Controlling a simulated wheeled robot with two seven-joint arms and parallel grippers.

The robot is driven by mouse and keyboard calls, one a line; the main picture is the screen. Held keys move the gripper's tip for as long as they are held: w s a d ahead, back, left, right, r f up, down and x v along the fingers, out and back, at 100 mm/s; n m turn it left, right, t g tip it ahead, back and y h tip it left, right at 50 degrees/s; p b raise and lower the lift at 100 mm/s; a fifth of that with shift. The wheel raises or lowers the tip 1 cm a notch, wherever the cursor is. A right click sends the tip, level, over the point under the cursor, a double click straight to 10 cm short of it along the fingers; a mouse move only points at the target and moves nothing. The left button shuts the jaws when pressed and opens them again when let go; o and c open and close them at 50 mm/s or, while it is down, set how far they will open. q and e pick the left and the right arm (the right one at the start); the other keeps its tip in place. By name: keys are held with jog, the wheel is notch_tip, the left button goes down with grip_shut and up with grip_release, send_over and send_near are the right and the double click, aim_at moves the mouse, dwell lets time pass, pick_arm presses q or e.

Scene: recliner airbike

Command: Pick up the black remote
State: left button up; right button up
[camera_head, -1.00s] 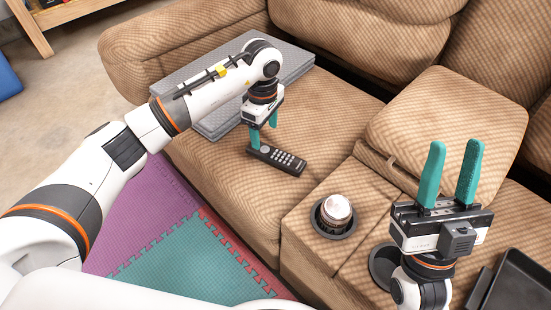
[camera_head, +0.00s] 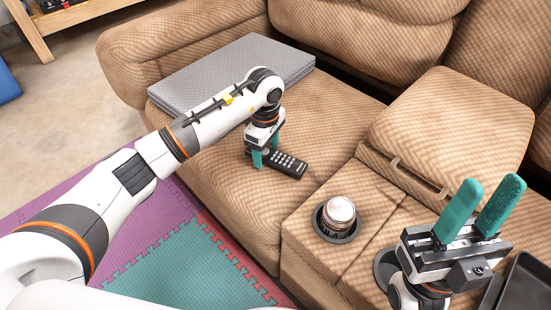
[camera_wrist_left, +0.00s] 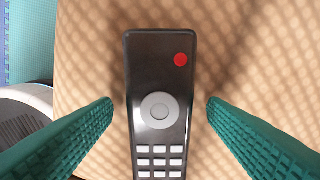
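The black remote (camera_head: 286,163) lies flat on the brown sofa's left seat. In the left wrist view the remote (camera_wrist_left: 159,85) shows its red button, round grey pad and light keys. My left gripper (camera_head: 262,163) points down over the remote's left end. Its teal fingers stand open on either side of the remote, with gaps between them and it, as the left wrist view (camera_wrist_left: 160,103) shows. My right gripper (camera_head: 487,205) is open and empty at the right, fingers pointing up, over the console area.
A grey folded mat or panel (camera_head: 232,68) lies on the seat behind my left arm. A can (camera_head: 339,213) stands in the console's cup holder (camera_head: 340,236). A dark tray (camera_head: 527,287) is at the lower right. Foam floor tiles (camera_head: 190,262) lie in front of the sofa.

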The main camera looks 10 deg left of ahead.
pick_arm(q)
jog(key=c, duration=1.1)
